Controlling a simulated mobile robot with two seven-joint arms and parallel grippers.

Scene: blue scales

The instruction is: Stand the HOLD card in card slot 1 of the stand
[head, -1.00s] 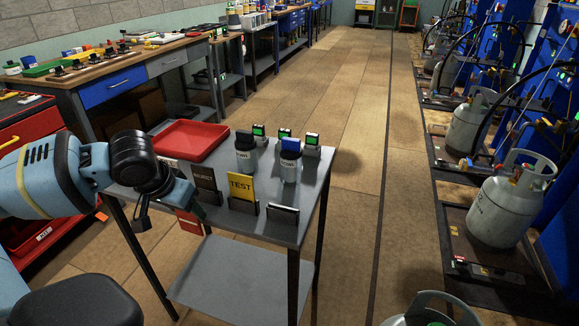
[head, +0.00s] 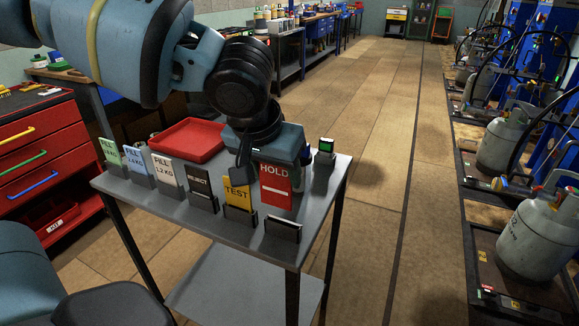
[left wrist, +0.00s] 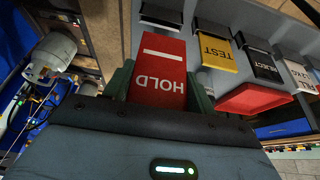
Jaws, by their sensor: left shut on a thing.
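The red HOLD card (head: 275,187) is upright in my left gripper (head: 272,162), above the front right part of the grey table. In the left wrist view the HOLD card (left wrist: 160,65) sits between the two fingers, its lettering upside down. An empty dark card holder (head: 283,230) stands at the table's front right, just below and right of the card. The card's lower edge looks apart from this holder. The yellow TEST card (head: 237,197) stands in a holder to the left. I cannot read which holder is slot 1. My right gripper is out of view.
The REJECT card (head: 198,183) and several FILL cards (head: 164,170) stand in a row further left. A red tray (head: 187,140) lies behind them. A small device with a green screen (head: 325,150) stands at the table's back right.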

